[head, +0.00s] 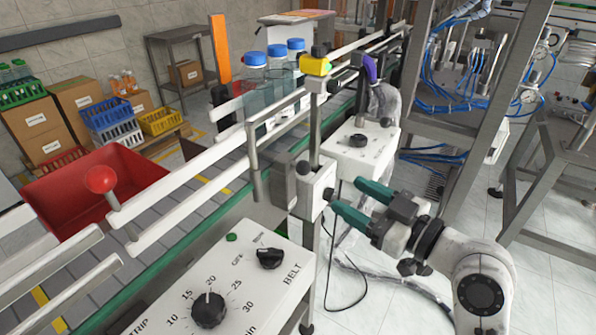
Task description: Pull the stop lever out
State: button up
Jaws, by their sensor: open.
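A white block (316,187) sits on the post at the conveyor's near side, with a small black knob (328,193) sticking out toward my gripper. This knob looks like the stop lever's end, though no label shows. Another dark knob (303,168) is on the block's upper left. My gripper (347,195) has two green fingers, spread apart and empty. Its fingertips are just right of the near knob and point at it; I cannot tell whether they touch it. A lever with a red ball (103,180) stands on the rail at the left.
Three blue-capped bottles (257,92) stand on the conveyor behind the white guide rail (190,178). The BELT control panel (225,290) is at the front. A white box (362,150) with a black dial and a metal frame (480,150) stand beyond my gripper. A cable hangs below.

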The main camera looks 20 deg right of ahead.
aim_at(309, 171)
jog(key=p+x, duration=0.1)
jog(key=x, duration=1)
jog(key=shift+r, duration=0.2)
grip_shut()
dwell(0.4)
